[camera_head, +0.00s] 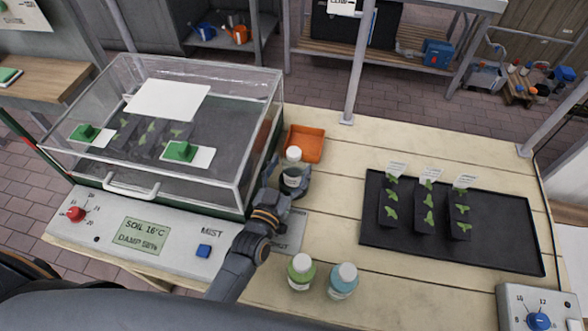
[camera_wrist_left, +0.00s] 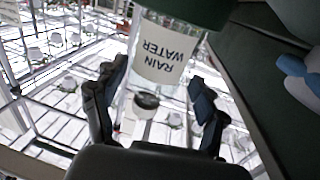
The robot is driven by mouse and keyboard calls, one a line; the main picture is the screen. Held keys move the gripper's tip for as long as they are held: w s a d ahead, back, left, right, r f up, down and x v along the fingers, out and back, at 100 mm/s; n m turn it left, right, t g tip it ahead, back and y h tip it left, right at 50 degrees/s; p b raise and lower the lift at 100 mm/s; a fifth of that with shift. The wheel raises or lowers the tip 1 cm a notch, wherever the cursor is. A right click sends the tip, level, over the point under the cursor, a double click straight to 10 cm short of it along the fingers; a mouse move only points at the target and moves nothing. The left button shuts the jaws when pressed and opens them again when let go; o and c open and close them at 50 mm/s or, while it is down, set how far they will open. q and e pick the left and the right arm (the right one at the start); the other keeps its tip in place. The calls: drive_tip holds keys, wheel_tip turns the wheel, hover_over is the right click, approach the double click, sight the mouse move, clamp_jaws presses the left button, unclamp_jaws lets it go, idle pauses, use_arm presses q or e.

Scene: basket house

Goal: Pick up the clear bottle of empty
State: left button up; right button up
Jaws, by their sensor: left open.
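A clear bottle (camera_head: 292,178) with a white cap stands on the wooden bench, just right of the glass-sided case. In the left wrist view the bottle (camera_wrist_left: 168,50) shows upside down, with a white label reading "RAIN WATER". My left gripper (camera_head: 286,183) is open, with its fingers on either side of the bottle in the head view. In the left wrist view the open fingers (camera_wrist_left: 155,108) flank the bottle's capped end; I cannot tell whether they touch it. The gripper partly hides the bottle in the head view. My right gripper is not in view.
The glass-sided case (camera_head: 250,140) stands close on the left. An orange tray (camera_head: 308,139) lies behind the bottle. A green bottle (camera_head: 301,274) and a blue bottle (camera_head: 342,283) stand nearer me. A black seedling tray (camera_head: 500,245) lies right; bare bench separates it from the bottles.

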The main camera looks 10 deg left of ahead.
use_arm(q)
drive_tip(key=shift+w+d+r, duration=0.15)
drive_tip(key=shift+w+r, duration=0.05)
drive_tip(key=shift+w, duration=0.2)
drive_tip(key=w, duration=0.1)
drive_tip(key=w+d+p, duration=0.1)
drive_tip(key=w, duration=0.1)
drive_tip(key=shift+w, duration=0.65)
drive_tip(key=shift+s, duration=0.1)
drive_tip(key=c, duration=1.1)
drive_tip(key=shift+c, duration=0.4)
drive_tip(key=shift+c, duration=0.7)
